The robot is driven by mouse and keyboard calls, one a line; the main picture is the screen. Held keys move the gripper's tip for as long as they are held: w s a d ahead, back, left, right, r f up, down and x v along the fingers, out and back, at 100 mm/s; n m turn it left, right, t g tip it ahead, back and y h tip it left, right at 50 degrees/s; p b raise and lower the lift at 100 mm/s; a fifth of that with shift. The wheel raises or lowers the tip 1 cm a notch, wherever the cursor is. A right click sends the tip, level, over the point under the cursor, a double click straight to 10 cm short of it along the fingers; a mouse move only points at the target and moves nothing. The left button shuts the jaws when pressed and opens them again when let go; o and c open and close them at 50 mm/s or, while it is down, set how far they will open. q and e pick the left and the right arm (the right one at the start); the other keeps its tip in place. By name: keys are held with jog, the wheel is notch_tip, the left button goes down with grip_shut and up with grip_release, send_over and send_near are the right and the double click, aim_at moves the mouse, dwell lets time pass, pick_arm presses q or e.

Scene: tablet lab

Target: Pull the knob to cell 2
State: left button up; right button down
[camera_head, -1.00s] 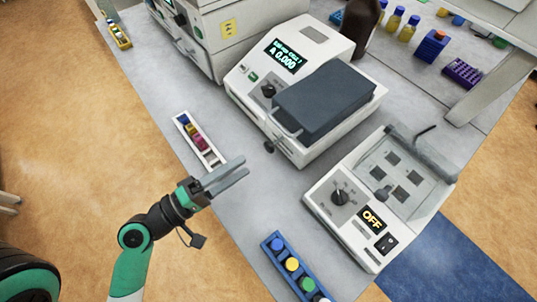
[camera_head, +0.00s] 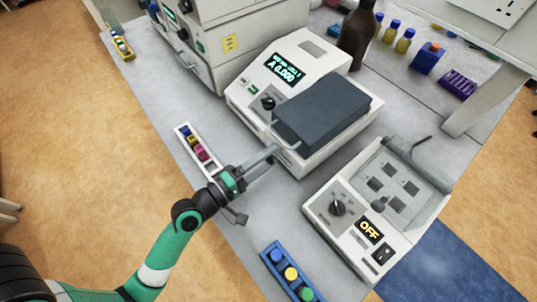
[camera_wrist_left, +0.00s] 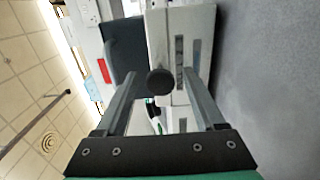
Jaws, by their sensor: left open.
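A white instrument (camera_head: 246,101) with a dark grey lid (camera_head: 322,110) stands in the middle of the bench. Its display (camera_head: 285,70) shows "A 0.000" under a small line I cannot read surely. In the left wrist view a dark round knob (camera_wrist_left: 160,82) stands out from the instrument's front, between the fingers, with a gap on each side. In the head view the knob is hidden by the fingers. My left gripper (camera_head: 277,153) is open at the instrument's front face; it also shows in the left wrist view (camera_wrist_left: 160,76). My right gripper is not in view.
A white rack of coloured caps (camera_head: 196,148) lies just left of the gripper. A blue rack (camera_head: 276,263) lies at the front edge. A stirrer-like device (camera_head: 322,212) showing "OFF" stands on the right. A brown bottle (camera_head: 357,35) stands behind.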

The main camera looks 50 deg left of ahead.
pick_arm(q)
jog(key=shift+w, duration=0.25)
grip_shut()
dwell(1.3)
